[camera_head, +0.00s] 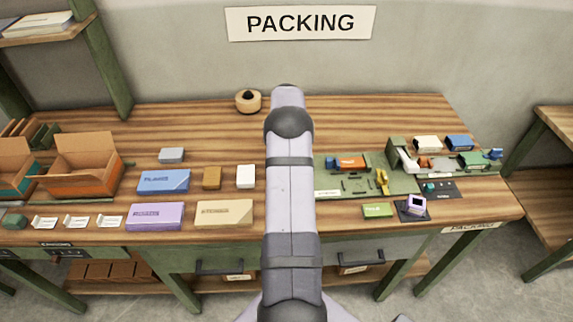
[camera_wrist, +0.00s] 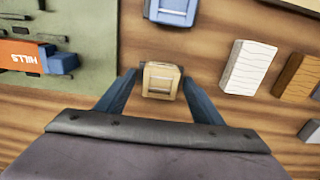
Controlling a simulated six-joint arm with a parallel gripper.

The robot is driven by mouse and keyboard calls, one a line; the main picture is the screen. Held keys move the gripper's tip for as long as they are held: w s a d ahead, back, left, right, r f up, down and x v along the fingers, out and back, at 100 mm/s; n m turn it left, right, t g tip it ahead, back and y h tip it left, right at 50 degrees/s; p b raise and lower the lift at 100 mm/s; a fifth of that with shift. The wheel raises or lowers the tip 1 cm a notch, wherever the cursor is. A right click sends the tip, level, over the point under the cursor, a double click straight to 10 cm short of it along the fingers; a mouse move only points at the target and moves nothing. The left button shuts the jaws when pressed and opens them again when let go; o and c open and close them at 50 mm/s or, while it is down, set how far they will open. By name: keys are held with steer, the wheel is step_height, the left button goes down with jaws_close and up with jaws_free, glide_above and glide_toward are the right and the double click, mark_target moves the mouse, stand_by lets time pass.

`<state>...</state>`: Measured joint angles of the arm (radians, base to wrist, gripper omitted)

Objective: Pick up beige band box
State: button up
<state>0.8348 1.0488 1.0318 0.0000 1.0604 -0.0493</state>
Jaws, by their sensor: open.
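A small beige box (camera_wrist: 162,80) with a pale band across its top sits on the wooden table in the wrist view. My gripper (camera_wrist: 160,78) is open, with one blue-grey finger on each side of the box and a visible gap at both sides. The lower part of the box is close to my gripper's body. How far the fingertips reach down beside it I cannot tell. In the head view my arm hides this box and the gripper.
A blue banded box (camera_wrist: 172,10) lies just beyond it. A white box (camera_wrist: 248,68) and a brown box (camera_wrist: 298,75) lie to the right. A green mat (camera_wrist: 95,50) with an orange box (camera_wrist: 20,52) is at left. A round tape dispenser (camera_head: 248,101) stands at the back.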

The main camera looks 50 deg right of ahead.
steer(key=c, duration=1.2)
steer(key=shift+r, duration=0.15)
